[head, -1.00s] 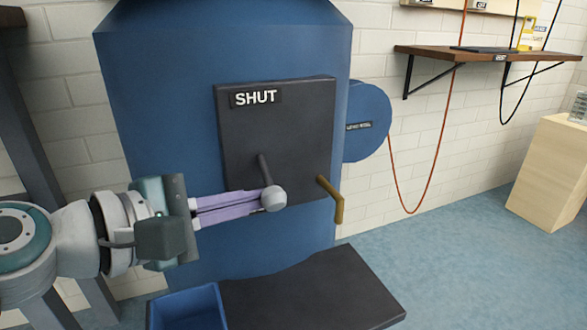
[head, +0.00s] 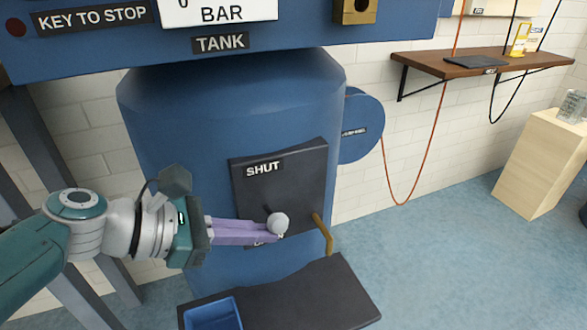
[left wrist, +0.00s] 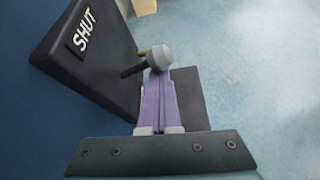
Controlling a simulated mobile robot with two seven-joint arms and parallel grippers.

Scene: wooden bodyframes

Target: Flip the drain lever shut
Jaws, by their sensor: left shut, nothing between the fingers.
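The drain lever (head: 279,222) has a dark stem and a pale grey ball knob. It sticks out from the lower part of a dark plate (head: 290,172) on the blue tank (head: 190,120). A SHUT label (head: 263,168) is at the plate's top, above the lever. My left gripper (head: 276,235) is shut and empty, its purple fingertips at the knob's lower side. In the left wrist view the knob (left wrist: 160,57) stands just past the fingertips (left wrist: 158,75); I cannot tell if they touch. A label below the lever is mostly hidden by the fingers. My right gripper is not in view.
A brass spout (head: 324,236) sticks out to the right of the lever. A dark mat (head: 330,295) and a blue bin (head: 212,313) lie below. A wooden shelf (head: 480,66) and a pale wooden block (head: 540,165) are at right. The blue floor between is clear.

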